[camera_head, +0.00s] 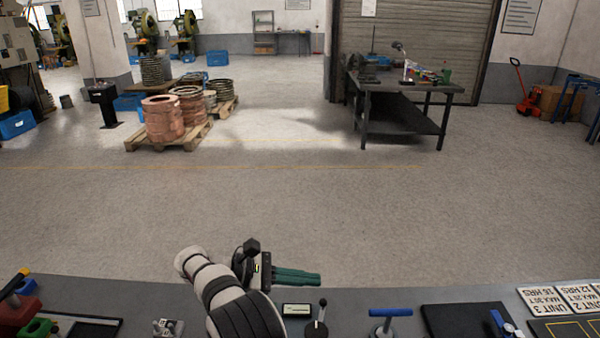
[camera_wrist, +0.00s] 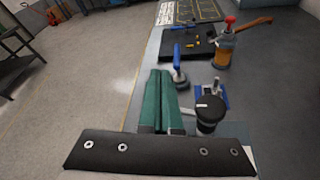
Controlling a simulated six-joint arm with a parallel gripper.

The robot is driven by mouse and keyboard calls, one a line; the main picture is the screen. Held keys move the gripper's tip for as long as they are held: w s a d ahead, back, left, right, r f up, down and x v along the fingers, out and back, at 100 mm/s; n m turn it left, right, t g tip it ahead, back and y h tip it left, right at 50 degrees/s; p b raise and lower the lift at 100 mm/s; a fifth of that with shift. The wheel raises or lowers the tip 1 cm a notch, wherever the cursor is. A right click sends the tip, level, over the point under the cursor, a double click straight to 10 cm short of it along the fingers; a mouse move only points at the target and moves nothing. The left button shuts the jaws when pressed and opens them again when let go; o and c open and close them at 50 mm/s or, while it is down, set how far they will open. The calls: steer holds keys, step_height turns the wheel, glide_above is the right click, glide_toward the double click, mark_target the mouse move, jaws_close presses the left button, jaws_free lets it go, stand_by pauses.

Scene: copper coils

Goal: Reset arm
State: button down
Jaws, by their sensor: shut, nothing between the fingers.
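My gripper (camera_head: 318,280) has two green fingers and is shut with nothing between them. In the head view it reaches to the right, held above the far edge of the grey bench (camera_head: 372,295). In the wrist view the closed green fingers of my gripper (camera_wrist: 160,75) point away, along the bench edge. My white and black arm rises at the bottom middle of the head view.
A black-knobbed lever (camera_head: 317,322) and a blue-handled tool (camera_head: 390,317) stand on the bench near my gripper. A dark mat (camera_head: 462,318) and number plates (camera_head: 545,300) lie to the right. Coils on a pallet (camera_head: 165,140) and a dark table (camera_head: 400,100) stand far off; the floor between is clear.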

steer(key=s+d+r+m+g+y, duration=0.2)
steer(key=s+d+r+m+y, duration=0.3)
steer(key=s, duration=0.4)
steer(key=s+d+r+m+g+y, duration=0.25)
steer(key=s+d+m, duration=0.35)
steer(key=s, duration=0.3)
steer(key=s+a+f+m+t+y, duration=0.1)
steer(key=s+m+y, duration=0.3)
steer(key=s, duration=0.4)
steer(key=s+a+f+m+t+y, duration=0.1)
steer(key=s+a+f+m+y, duration=0.2)
steer(key=s+m, duration=0.4)
steer(key=shift+s+a+y, duration=0.35)
steer(key=shift+a+y, duration=0.15)
steer(key=shift+y, duration=0.25)
